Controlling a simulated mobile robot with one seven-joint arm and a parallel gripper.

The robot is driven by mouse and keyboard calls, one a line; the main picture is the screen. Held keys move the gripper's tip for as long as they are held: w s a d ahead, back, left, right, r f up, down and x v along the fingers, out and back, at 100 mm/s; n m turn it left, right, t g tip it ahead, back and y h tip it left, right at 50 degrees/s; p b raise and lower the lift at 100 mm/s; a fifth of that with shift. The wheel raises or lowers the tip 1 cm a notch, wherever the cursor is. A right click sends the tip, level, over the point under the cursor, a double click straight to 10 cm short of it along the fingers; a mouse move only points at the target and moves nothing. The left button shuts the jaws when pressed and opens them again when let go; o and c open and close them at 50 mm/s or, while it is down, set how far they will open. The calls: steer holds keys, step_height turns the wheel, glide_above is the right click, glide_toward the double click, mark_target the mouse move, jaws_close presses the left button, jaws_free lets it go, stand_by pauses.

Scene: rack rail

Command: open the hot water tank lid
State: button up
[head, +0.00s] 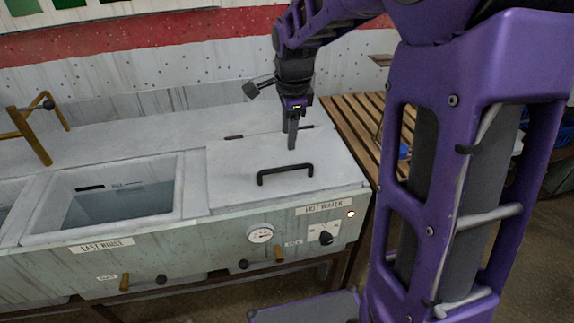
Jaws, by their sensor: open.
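The hot water tank lid (240,165) is a flat white-grey panel lying closed on the right end of the sink unit. A black bar handle (285,174) stands up near its front edge. A dark hinge strip shows along its back edge. My gripper (292,145) points down above the lid, behind the handle and apart from it in the picture. Its fingers appear edge-on, open, with nothing between them. The height of the fingertips over the lid is hard to tell. The label "HOT WATER" (324,207) is on the front panel below the lid.
An open rinse basin (120,205) lies left of the lid. A gauge (260,234) and a black knob (326,238) sit on the front panel, with a lit lamp. A wooden slatted rack (350,122) adjoins on the right. A brass tap (30,135) stands at the left.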

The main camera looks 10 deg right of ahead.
mark_target(286, 167)
steer(key=f, duration=0.3)
steer(key=w+f+b, duration=0.1)
steer(key=f, duration=0.3)
steer(key=w+f, duration=0.1)
steer(key=f, duration=0.3)
steer(key=shift+w+f+b, duration=0.15)
steer(key=shift+f+b, duration=0.1)
steer(key=shift+b, duration=0.1)
steer(key=shift+c, duration=0.3)
jaws_close()
stand_by(0.5)
